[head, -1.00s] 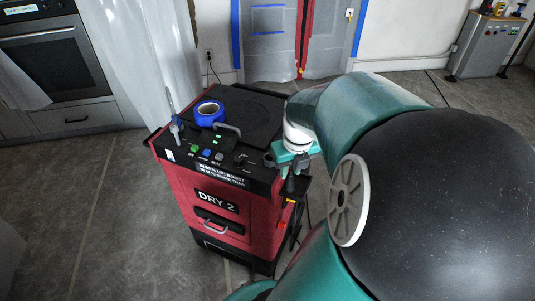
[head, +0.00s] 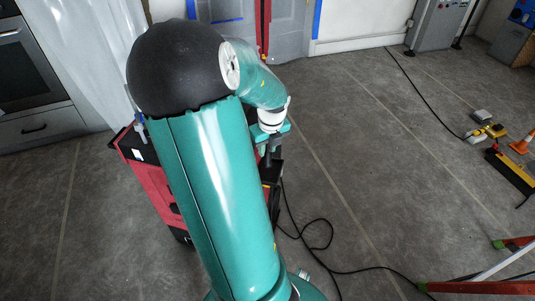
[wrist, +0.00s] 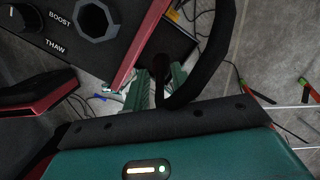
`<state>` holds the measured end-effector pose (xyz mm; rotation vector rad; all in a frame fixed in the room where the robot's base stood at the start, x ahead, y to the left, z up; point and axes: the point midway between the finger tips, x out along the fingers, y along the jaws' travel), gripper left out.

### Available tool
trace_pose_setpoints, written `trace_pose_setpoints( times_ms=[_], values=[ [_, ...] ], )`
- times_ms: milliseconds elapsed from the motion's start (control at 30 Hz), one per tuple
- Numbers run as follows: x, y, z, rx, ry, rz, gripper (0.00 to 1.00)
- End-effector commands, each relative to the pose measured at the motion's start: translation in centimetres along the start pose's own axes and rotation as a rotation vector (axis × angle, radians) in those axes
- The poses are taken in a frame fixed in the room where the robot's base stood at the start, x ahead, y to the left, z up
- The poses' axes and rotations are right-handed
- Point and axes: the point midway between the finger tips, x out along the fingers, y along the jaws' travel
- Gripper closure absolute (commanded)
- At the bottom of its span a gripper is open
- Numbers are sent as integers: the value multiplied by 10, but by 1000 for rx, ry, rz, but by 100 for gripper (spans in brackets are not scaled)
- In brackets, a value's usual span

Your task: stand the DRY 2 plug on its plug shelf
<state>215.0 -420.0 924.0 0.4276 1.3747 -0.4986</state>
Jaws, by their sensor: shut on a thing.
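The red DRY 2 machine (head: 150,180) stands mostly hidden behind my arm in the head view. My gripper (head: 270,148) is pointed down beside its right side. In the wrist view my gripper (wrist: 157,88) has its teal fingers shut on a dark plug (wrist: 160,68), seen mostly end-on. A thick black cable (wrist: 225,45) loops up beside the fingers. A dark shelf-like part (wrist: 178,35) with a yellow mark lies just beyond, beside the red panel edge. I cannot tell whether the plug touches it.
The BOOST/THAW knob (wrist: 18,18) and a grey hexagonal socket (wrist: 97,20) are on the machine top. A black cable (head: 318,235) coils on the floor. A yellow tool (head: 485,132), orange cone (head: 522,142) and red-green ladder (head: 480,287) lie right.

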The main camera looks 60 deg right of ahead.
Motion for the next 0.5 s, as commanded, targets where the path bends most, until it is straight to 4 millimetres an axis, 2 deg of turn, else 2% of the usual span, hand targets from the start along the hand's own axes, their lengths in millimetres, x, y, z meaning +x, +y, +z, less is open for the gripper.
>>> trace_pose_setpoints(
  times_ms=[167, 333, 500],
  values=[
    [13, -5, 4, 2, 2, 1, 100],
    [37, -4, -1, 3, 2, 1, 100],
    [39, -4, 0, 0, -1, 1, 100]
  ],
)
